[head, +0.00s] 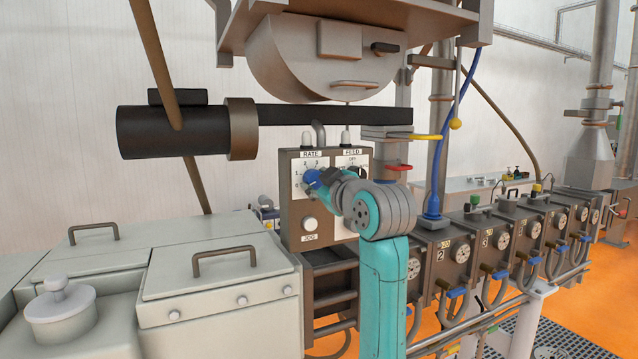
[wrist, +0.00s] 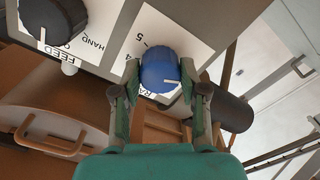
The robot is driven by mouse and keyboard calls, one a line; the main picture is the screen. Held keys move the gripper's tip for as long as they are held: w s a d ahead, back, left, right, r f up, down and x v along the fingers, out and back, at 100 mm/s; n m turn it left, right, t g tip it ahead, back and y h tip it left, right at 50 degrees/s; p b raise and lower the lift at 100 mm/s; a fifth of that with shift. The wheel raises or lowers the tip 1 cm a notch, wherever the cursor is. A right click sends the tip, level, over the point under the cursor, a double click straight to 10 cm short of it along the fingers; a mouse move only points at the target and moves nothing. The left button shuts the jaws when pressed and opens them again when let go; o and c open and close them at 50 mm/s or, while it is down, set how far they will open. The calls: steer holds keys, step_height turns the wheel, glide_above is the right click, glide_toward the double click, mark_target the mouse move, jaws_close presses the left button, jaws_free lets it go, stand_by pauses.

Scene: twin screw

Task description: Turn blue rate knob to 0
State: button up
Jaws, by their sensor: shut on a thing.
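The blue rate knob (wrist: 158,68) sits on a white dial plate in the wrist view, between the two fingers of my gripper (wrist: 160,76). The fingers press on opposite sides of it, so my gripper is shut on the knob. A short white line shows on the knob's lower right part. The figures 4 and 5 show left of the knob; the number at the white line cannot be read. In the head view the blue knob (head: 312,179) is on the control box under the RATE label, with my gripper (head: 322,178) reaching it from the right.
The black FEED knob (wrist: 52,16) is left of the blue knob in the wrist view. In the head view the JOG button (head: 310,224) is below the rate dial on the control box (head: 289,215). A red-handled valve (head: 399,168) stands to the right.

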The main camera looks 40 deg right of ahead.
steer(key=o, duration=1.1)
steer(key=shift+o, duration=0.2)
steer(key=shift+s, duration=0.1)
steer(key=v, duration=1.1)
steer(key=shift+s+a, duration=0.2)
steer(key=shift+s, duration=0.15)
